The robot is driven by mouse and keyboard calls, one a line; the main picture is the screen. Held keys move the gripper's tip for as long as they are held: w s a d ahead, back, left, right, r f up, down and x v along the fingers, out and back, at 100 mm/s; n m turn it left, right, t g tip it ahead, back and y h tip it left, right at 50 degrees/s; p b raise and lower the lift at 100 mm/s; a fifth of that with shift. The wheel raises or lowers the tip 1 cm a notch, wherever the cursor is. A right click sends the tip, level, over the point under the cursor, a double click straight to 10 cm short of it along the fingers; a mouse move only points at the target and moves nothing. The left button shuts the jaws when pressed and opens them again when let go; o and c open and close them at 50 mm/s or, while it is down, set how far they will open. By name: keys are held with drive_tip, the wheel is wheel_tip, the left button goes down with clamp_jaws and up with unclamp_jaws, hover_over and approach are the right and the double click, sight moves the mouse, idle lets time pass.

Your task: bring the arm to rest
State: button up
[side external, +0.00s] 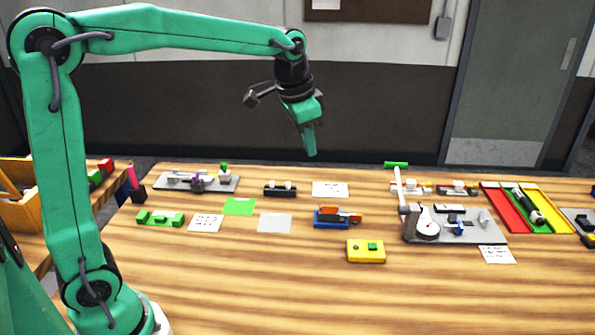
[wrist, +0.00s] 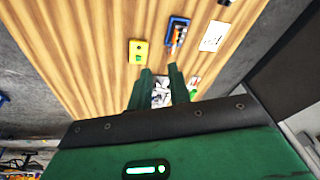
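My gripper (side external: 309,146) hangs in the air above the far edge of the wooden table (side external: 250,290), pointing down. It is clear of everything on the table. In the wrist view my gripper (wrist: 160,72) shows two green fingers standing apart. I see nothing held between them; the grey and white shapes in the gap appear to lie on the table beyond. The side view shows the fingers nearly edge-on, so their gap is hidden there.
A fixture with a round dial (side external: 427,228) and upright post stands right of centre. A yellow box (side external: 366,257), a blue tray with orange parts (side external: 332,224) and a green block rack (side external: 160,218) lie on the table. Red and yellow bins (side external: 507,210) are at right. The front is clear.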

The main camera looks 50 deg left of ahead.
drive_tip(key=s+f+n+t, duration=0.1)
drive_tip(key=s+n, duration=0.1)
drive_tip(key=s, duration=0.9)
drive_tip(key=s+a+f+n+t, duration=0.1)
drive_tip(key=s+f+n, duration=0.1)
drive_tip(key=s, duration=0.9)
drive_tip(key=shift+a+t, duration=0.15)
drive_tip(key=shift+t, duration=0.25)
